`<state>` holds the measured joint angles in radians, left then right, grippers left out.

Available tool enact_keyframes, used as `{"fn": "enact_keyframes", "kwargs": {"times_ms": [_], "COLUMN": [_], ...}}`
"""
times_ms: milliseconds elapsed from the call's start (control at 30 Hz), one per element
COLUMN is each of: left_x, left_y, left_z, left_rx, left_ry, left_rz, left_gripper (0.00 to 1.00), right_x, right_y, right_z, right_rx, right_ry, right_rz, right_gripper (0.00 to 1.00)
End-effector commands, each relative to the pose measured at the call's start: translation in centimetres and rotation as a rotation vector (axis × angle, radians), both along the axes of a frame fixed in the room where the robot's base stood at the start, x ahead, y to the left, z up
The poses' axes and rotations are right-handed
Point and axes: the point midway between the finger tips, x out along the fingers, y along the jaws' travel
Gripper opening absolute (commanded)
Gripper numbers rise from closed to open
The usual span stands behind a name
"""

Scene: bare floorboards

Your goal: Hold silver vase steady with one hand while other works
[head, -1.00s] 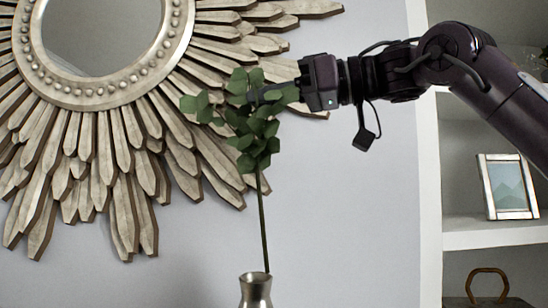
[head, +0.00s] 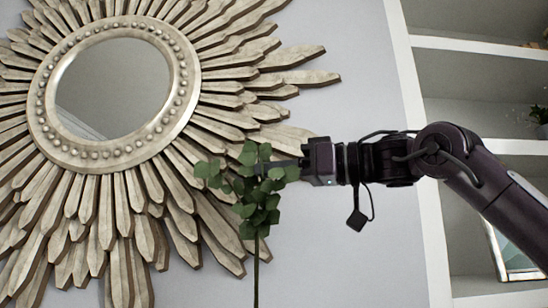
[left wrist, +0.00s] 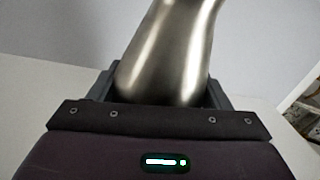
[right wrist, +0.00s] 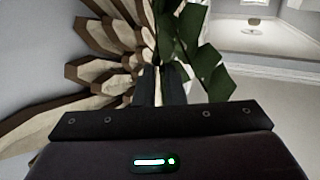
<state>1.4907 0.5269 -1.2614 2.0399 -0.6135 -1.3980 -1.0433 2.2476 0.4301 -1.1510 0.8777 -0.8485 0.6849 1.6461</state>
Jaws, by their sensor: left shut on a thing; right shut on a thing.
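The silver vase (left wrist: 170,55) fills the middle of the left wrist view. My left gripper (left wrist: 165,92) is shut around it, a finger on each side. The vase and my left gripper are outside the head view. A green leafy sprig (head: 258,205) stands upright in the head view, its thin stem running down out of the picture. My right gripper (head: 272,166) reaches in from the right and is shut on the sprig among its upper leaves. The leaves also show beyond the fingers in the right wrist view (right wrist: 185,40). The stem's lower end is hidden.
A large sunburst mirror (head: 190,75) hangs on the grey wall behind the sprig, at left. White shelves (head: 480,48) stand at right behind my right arm, with a framed picture (head: 515,255) on one. A pale surface (left wrist: 40,105) lies around the vase.

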Motion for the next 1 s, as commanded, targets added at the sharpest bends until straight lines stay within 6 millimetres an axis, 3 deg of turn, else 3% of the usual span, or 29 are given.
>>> {"fn": "enact_keyframes", "kwargs": {"times_ms": [1000], "left_x": [0.0], "left_y": [0.0], "left_z": [-0.1], "left_rx": [0.001], "left_ry": [0.002], "left_rz": [0.001], "left_gripper": [0.35], "right_x": [0.0], "right_y": [0.0], "right_z": [-8.2], "right_rx": [0.000], "right_ry": [0.001], "right_rz": [0.001], "right_gripper": [0.00]}}
